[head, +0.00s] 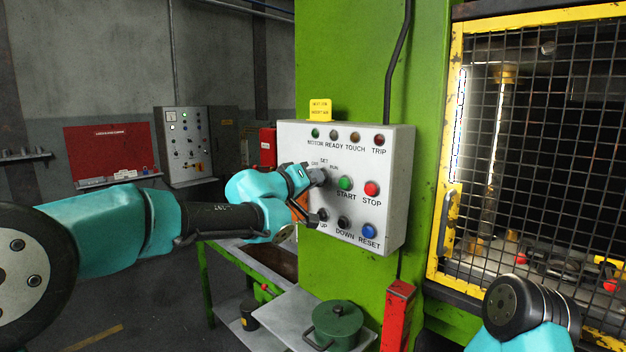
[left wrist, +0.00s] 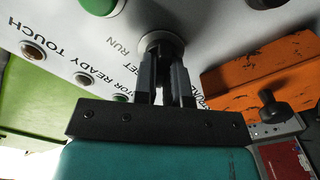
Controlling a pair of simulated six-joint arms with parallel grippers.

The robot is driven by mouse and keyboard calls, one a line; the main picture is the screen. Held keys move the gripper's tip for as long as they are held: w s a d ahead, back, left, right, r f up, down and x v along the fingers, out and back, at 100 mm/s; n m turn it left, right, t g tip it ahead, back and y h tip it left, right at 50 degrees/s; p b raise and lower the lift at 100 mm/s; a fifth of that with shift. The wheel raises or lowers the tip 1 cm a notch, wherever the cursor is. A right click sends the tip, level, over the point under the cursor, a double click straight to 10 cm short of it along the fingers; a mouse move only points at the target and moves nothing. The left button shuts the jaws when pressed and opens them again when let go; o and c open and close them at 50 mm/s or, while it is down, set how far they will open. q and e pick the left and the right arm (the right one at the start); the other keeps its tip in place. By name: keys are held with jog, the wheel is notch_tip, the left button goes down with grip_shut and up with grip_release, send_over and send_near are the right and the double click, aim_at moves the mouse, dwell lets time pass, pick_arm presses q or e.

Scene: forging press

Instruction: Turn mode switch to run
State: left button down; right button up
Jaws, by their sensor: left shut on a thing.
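The grey control box (head: 347,210) on the green press column carries the mode switch (head: 319,176), with OFF, SET and RUN labels around it. My left gripper (head: 312,180) is at the switch and largely covers it. In the left wrist view the two dark fingers (left wrist: 167,84) are shut on the round dark knob of the mode switch (left wrist: 161,42). SET and RUN print shows beside the knob. The switch's pointer is hidden, so I cannot tell its setting. My right gripper is not in view.
Right of the switch are the green START button (head: 345,183) and red STOP button (head: 372,188). UP, DOWN and blue RESET (head: 369,231) lie below. A yellow-framed mesh guard (head: 455,110) stands to the right. A green pot (head: 337,325) sits on a shelf below.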

pick_arm(q)
jog(key=shift+s+d+m, duration=0.15)
jog(key=shift+m, duration=4.15)
jog(key=shift+s+d+m, duration=0.1)
jog(key=shift+m, duration=4.2)
jog(key=c, duration=1.2)
grip_release()
jog(key=v, duration=1.7)
jog(key=shift+a, duration=0.2)
